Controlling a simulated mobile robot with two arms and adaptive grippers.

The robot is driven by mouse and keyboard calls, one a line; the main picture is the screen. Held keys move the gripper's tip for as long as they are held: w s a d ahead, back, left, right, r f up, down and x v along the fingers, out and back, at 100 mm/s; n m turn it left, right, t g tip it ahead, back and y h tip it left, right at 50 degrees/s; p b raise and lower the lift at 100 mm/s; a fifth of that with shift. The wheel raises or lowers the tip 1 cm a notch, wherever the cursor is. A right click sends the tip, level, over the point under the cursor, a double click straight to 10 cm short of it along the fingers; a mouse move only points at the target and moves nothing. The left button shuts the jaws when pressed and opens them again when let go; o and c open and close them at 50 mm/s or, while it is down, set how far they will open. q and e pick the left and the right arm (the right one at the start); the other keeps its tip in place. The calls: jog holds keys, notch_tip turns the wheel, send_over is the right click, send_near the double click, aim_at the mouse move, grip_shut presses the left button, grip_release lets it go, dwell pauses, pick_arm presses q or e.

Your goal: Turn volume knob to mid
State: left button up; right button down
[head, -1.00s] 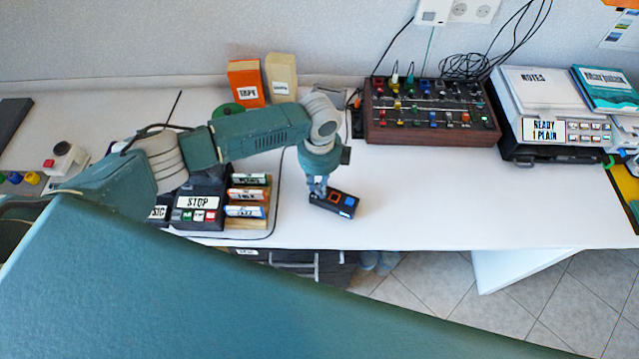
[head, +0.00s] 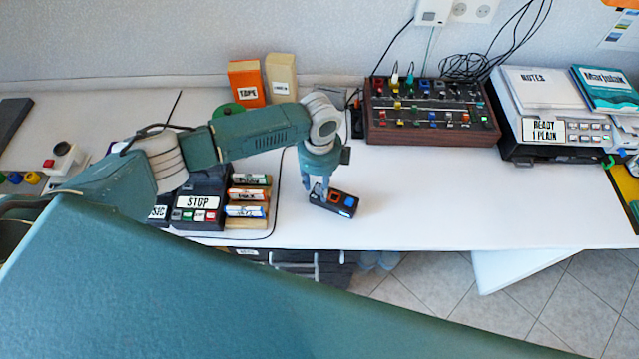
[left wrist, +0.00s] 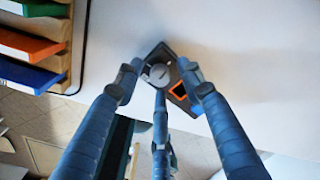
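A small dark box (head: 343,204) with an orange-outlined square and a blue square on top lies on the white table. In the left wrist view, a round light-grey knob (left wrist: 158,76) shows at one end of the box (left wrist: 178,88). My left gripper (head: 316,188) points down over that end of the box. Its fingers are spread apart, and in the left wrist view the gripper (left wrist: 159,70) has them around the knob, with visible space on both sides. The knob's pointer is too small to read. My right gripper is out of view.
A block labelled STOP (head: 196,203) and a rack of coloured cassettes (head: 247,222) stand close left of the box. A wooden-sided mixer panel (head: 430,137) is behind right. The table's front edge is close in front; the table to the right is clear.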

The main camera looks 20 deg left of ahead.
aim_at(319, 188)
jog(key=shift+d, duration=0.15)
pick_arm(q)
notch_tip(319, 188, up, 12)
dwell(0.4)
